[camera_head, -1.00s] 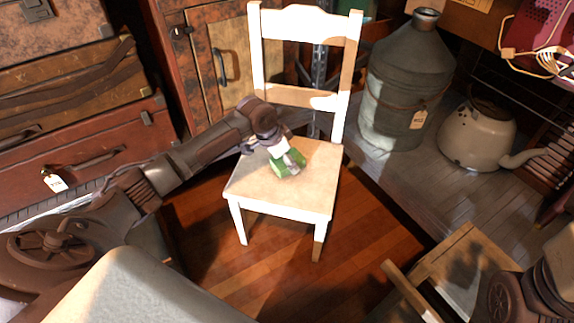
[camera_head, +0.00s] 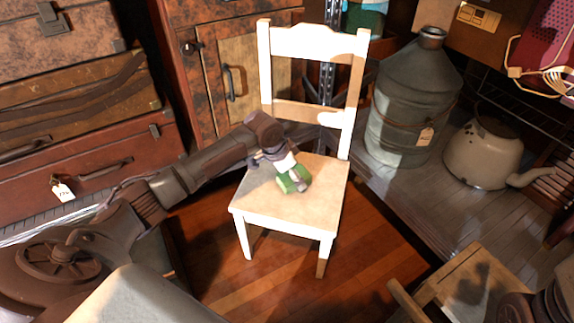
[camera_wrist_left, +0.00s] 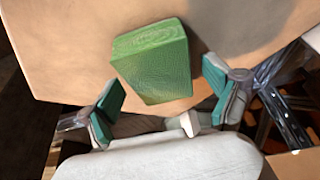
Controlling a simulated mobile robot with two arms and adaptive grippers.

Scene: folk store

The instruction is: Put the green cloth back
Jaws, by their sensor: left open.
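In the left wrist view, the cloth (camera_wrist_left: 155,65) lies on the pale seat (camera_wrist_left: 235,25). My left gripper (camera_head: 294,174) is just above the seat at the cloth and partly hides it in the head view. In the left wrist view, my left gripper (camera_wrist_left: 165,103) has its teal-padded fingers wide apart, with the cloth ahead of and partly between them. I cannot tell whether they touch it. My right gripper is not in view.
The chair backrest (camera_head: 312,42) rises behind the seat. Stacked suitcases (camera_head: 80,110) and a rusty cabinet (camera_head: 205,75) stand left and behind. A metal can (camera_head: 410,105) and a kettle (camera_head: 478,155) stand right. A wooden stool (camera_head: 455,275) is at lower right.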

